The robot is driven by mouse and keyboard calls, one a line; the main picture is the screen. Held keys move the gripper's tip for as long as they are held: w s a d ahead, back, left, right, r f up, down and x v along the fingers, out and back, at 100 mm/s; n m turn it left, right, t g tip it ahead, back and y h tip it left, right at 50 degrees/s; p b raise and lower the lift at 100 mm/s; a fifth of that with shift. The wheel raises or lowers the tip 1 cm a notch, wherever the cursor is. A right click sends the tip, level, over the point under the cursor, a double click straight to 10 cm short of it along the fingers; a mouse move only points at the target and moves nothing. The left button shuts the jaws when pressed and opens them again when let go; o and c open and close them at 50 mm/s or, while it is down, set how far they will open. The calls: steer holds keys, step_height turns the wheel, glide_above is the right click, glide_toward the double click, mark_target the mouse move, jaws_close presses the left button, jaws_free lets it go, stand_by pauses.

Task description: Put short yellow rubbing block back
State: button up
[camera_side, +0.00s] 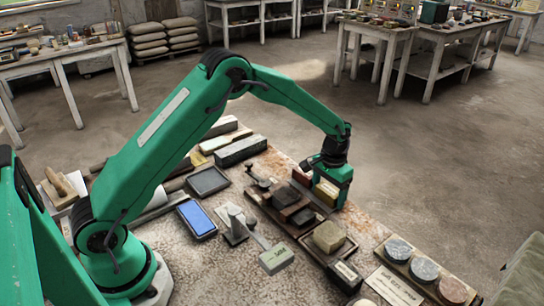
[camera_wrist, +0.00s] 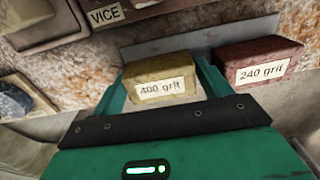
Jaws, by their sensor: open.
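The short yellow block (camera_wrist: 150,70), labelled "400 grit", sits between the two fingers of my gripper (camera_wrist: 161,72) in the wrist view. The fingers stand on either side of it; whether they touch it is hard to tell. In the side view the yellow block (camera_side: 326,191) shows at my green gripper (camera_side: 334,187), at the table's far edge. A dark red block (camera_wrist: 258,50), labelled "240 grit", is right of the yellow one in the wrist view. The red block (camera_side: 300,177) is left of my gripper in the side view. The yellow block's underside is hidden.
A grey strip (camera_wrist: 200,40) runs behind the blocks. A tan block (camera_side: 329,235) sits in a dark tray near my gripper. Round discs (camera_side: 424,269) lie on a board at right. A blue slab (camera_side: 196,217) lies at left. A "VICE" label (camera_wrist: 104,16) shows at upper left.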

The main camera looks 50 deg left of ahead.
mark_target(329, 189)
steer(key=shift+r, duration=0.1)
step_height(329, 189, up, 12)
stand_by(0.7)
steer(key=shift+r, duration=0.15)
stand_by(0.4)
